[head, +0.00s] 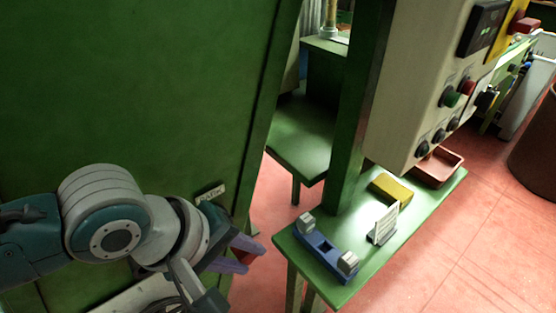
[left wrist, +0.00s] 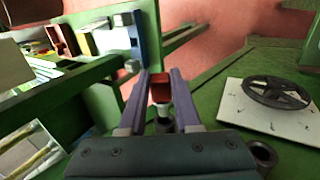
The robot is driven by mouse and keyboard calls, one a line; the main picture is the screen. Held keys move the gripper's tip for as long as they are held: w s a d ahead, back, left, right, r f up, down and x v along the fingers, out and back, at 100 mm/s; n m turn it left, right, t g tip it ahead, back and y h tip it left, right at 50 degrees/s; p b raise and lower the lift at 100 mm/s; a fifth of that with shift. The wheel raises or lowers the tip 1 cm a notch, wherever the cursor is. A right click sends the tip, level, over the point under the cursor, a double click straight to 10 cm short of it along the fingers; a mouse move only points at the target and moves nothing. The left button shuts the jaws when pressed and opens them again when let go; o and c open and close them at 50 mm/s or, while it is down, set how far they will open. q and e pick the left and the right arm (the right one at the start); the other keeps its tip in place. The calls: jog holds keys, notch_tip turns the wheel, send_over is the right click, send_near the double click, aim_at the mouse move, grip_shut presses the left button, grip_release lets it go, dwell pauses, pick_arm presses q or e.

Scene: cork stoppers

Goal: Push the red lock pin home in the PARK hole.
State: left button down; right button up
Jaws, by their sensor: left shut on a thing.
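The red lock pin shows in the left wrist view as a red block-like head (left wrist: 160,88) with a short pale shank (left wrist: 163,108) below it. My left gripper (left wrist: 161,82) is shut on the red head, one purple finger on each side. A dark grey round socket (left wrist: 164,126) lies just below the shank; I cannot tell how deep the shank sits in it. A second grey socket (left wrist: 263,155) is at lower right, its mouth open. In the head view my left gripper (head: 236,260) is beside the green panel, with a bit of red between its fingers. My right gripper is not in view.
A small pale label (head: 210,193) on the green panel is too small to read. A green bench (head: 372,268) carries a blue holder (head: 325,252), a white card (head: 383,224), a yellow block (head: 391,187) and a red tray (head: 438,166). A dark handwheel (left wrist: 275,92) is on a white plate.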

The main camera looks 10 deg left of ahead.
pick_arm(q)
jog(key=shift+w+a, duration=0.35)
jog(key=shift+a, duration=0.1)
dwell(0.4)
jog(key=shift+w+a+b, duration=0.3)
jog(key=shift+w+a, duration=0.4)
jog(key=shift+a, duration=0.2)
dwell(1.0)
jog(key=c, duration=0.5)
grip_release()
jog(key=shift+c, duration=0.2)
jog(key=p+v, duration=0.2)
jog(key=v, duration=0.8)
jog(key=shift+d, duration=0.1)
